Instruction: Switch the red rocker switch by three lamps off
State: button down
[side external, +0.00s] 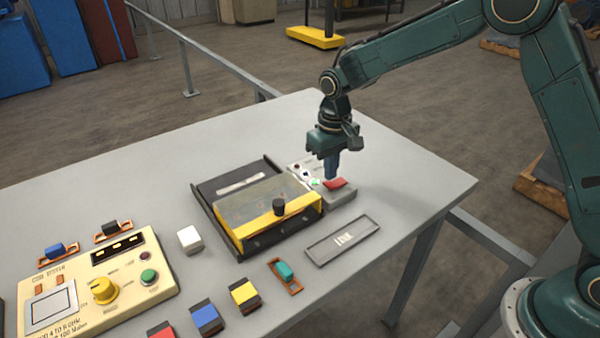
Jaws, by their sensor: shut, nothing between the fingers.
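The red rocker switch (337,184) sits on a small grey panel (345,197) near the right part of the table. Three small round lamps stand in a row on the panel, left of the switch: a dark red lamp (297,167), a dark bluish lamp (306,174) and a pale green lamp (315,183) that looks bright. My gripper (331,174) is shut and empty, pointing down just above the far left end of the switch. I cannot tell whether its tips touch the switch. The gripper partly hides the panel behind it.
A yellow-framed box with a clear cover and black knob (279,207) stands close left of the panel. A grey plate (343,240) lies in front. A cream control box (95,285) and several coloured blocks are at left and front. The table's right side is clear.

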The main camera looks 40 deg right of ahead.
aim_at(330, 184)
jog(key=shift+f, duration=1.1)
dwell(1.1)
jog(key=shift+r, duration=3.55)
jog(key=shift+r, duration=0.1)
